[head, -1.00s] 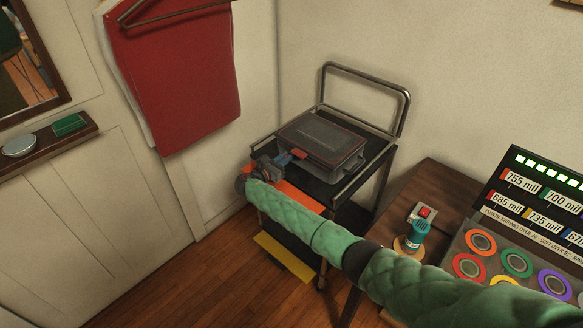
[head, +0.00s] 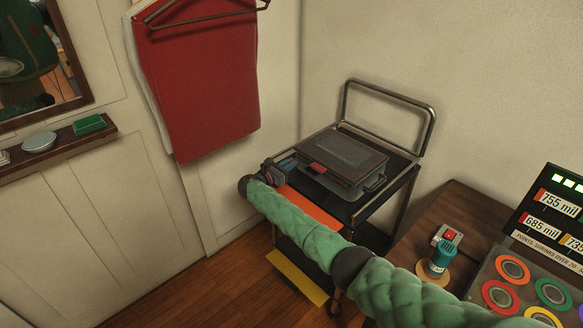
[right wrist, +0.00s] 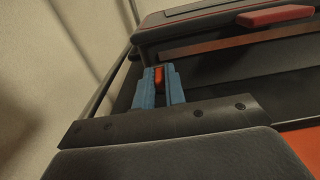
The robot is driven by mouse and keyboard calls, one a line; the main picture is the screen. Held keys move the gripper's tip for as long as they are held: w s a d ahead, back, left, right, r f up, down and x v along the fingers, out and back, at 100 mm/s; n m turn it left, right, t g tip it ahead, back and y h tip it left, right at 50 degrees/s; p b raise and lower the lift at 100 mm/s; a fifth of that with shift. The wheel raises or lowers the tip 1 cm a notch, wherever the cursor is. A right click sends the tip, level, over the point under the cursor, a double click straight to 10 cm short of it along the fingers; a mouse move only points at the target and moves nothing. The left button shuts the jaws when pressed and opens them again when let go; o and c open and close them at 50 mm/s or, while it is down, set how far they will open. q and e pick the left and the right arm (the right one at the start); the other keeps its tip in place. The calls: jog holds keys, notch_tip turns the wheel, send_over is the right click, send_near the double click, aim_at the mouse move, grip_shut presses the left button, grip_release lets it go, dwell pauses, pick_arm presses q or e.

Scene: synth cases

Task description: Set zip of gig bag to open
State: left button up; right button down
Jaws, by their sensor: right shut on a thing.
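A grey lidded case (head: 345,150) with a red-brown line along its lid edge lies on the black cart; I take it for the gig bag. A red tab (head: 317,168) sits on its front edge, and this tab also shows in the right wrist view (right wrist: 274,16). My right gripper (head: 288,165) is at the case's left end, left of the tab. In the right wrist view its blue fingers (right wrist: 159,84) are shut on a small orange-red piece (right wrist: 158,77), perhaps the zip pull. Whether the zip is open I cannot tell. My left gripper is not in view.
The black cart (head: 398,163) has a raised metal handle (head: 432,128) at the back. A red cloth-like item (head: 200,85) hangs at left. A wooden table (head: 455,205) with a teal device (head: 441,258) and colored rings stands at right. Floor is free at lower left.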

jog(key=shift+a, duration=0.15)
jog(key=c, duration=1.4)
grip_release()
jog(key=shift+w, duration=0.1)
jog(key=shift+c, duration=0.2)
